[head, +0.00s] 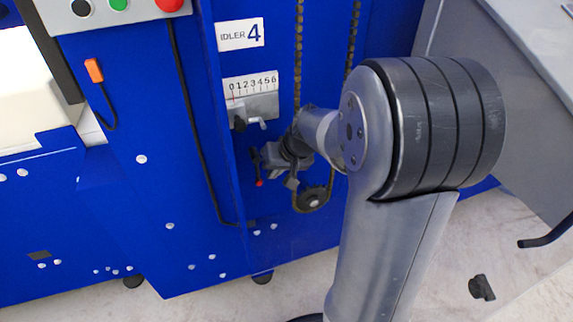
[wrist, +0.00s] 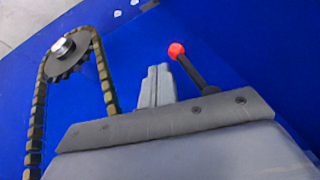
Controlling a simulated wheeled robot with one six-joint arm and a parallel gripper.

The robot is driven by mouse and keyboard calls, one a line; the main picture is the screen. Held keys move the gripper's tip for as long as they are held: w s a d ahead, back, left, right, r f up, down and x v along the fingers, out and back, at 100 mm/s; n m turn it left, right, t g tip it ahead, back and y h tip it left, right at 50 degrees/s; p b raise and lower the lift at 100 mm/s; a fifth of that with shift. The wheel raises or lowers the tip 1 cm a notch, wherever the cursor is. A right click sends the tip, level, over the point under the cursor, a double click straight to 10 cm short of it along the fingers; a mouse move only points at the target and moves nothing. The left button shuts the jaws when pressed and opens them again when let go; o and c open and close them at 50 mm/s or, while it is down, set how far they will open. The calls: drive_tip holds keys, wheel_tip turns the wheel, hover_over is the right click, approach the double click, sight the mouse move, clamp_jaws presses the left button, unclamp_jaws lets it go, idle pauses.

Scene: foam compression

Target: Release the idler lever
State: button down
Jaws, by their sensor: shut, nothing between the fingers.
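The idler lever is a dark rod with a red ball knob. In the head view its red knob (head: 259,184) hangs low on the blue machine panel, just left of my gripper (head: 268,157). In the wrist view the lever (wrist: 188,68) slants up and left to its red knob, right of my gripper's fingers (wrist: 157,74). The fingers are together with nothing between them. A gap shows between them and the knob in the wrist view. The lever's lower end is hidden behind my gripper body. Above is the idler's 0–6 scale (head: 251,84) with a small clamp handle (head: 256,124).
A sprocket (head: 313,198) with a chain (head: 298,50) is right of my gripper; the sprocket also shows in the wrist view (wrist: 68,58). An "IDLER 4" label (head: 240,34) is above. A black cable (head: 185,120) runs down the panel. A grey cabinet (head: 500,90) stands at right.

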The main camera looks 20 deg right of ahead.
sight(260, 182)
drive_tip(key=shift+w+a+f, duration=0.15)
drive_tip(key=shift+a+f, duration=0.3)
drive_tip(key=shift+a, duration=0.3)
drive_tip(key=shift+a+f+y+b, duration=0.15)
drive_tip(key=shift+f+y+b, duration=0.2)
drive_tip(key=shift+b, duration=0.65)
drive_tip(key=y+b, duration=0.1)
drive_tip(key=b, duration=0.1)
drive_tip(key=a+m+y+b, duration=0.1)
drive_tip(key=y+b, duration=0.1)
drive_tip(key=b, duration=0.1)
drive_tip(key=shift+f, duration=0.4)
drive_tip(key=shift+a+r+m+t+y+b, duration=0.3)
drive_tip(key=shift+a+m+y+b, duration=0.25)
drive_tip(key=shift+y+b, duration=0.85)
drive_tip(key=shift+a+r+m+t+y+b, duration=0.3)
drive_tip(key=shift+a+y+b, duration=0.45)
drive_tip(key=shift+y+b, duration=0.65)
drive_tip(key=shift+a+r+m+t+y+b, duration=0.25)
drive_tip(key=shift+a+m+y+b, duration=0.3)
drive_tip(key=shift+y+b, duration=0.8)
drive_tip(key=shift+a, duration=0.15)
